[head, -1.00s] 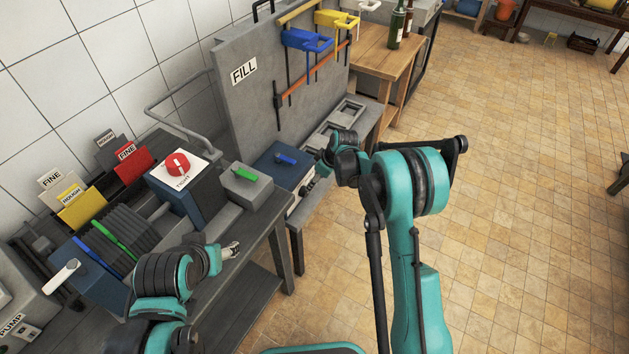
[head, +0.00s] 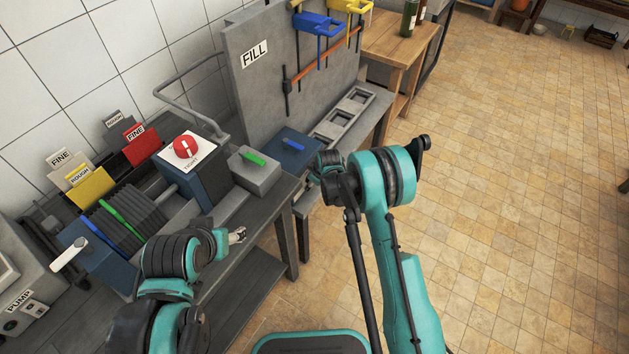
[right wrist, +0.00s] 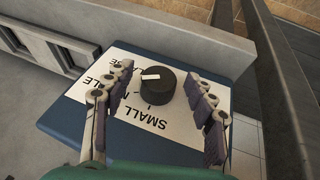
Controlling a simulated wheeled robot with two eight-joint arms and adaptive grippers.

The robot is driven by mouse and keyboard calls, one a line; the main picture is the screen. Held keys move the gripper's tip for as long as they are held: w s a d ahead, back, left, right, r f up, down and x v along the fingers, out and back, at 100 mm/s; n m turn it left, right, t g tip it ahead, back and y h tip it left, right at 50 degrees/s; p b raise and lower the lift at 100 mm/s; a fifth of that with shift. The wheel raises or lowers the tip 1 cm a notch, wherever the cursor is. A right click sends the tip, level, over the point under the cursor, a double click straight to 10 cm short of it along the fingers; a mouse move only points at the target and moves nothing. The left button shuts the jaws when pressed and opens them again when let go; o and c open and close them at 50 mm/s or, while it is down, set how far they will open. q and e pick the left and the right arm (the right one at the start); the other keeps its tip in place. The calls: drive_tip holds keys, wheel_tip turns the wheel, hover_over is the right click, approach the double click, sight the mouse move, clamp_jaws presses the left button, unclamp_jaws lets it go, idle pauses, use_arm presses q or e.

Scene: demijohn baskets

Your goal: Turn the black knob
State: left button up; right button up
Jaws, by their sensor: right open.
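The black knob (right wrist: 158,86) shows in the right wrist view, with a white pointer mark aimed left. It sits on a white label plate (right wrist: 120,100) printed with SMALL and other partly covered words, on top of a blue box (right wrist: 75,118). My right gripper (right wrist: 158,74) is open, its fingers on either side of the knob with gaps to both. In the head view the right gripper and knob are hidden behind my right arm. My left gripper (head: 237,236) hangs near the bench's front edge, too small to read.
A grey FILL panel (head: 270,90) rises behind. The tiled floor (head: 500,200) at right is open.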

drive_tip(key=c, duration=1.2)
drive_tip(key=shift+o, duration=0.2)
drive_tip(key=shift+s+a+t+h, duration=0.15)
drive_tip(key=shift+t+h, duration=0.25)
drive_tip(key=shift+t, duration=0.3)
drive_tip(key=shift+n+t+h, duration=0.3)
drive_tip(key=shift+t, duration=0.1)
drive_tip(key=o, duration=1.2)
drive_tip(key=shift+c, duration=0.2)
wheel_tip(320, 180, up, 10)
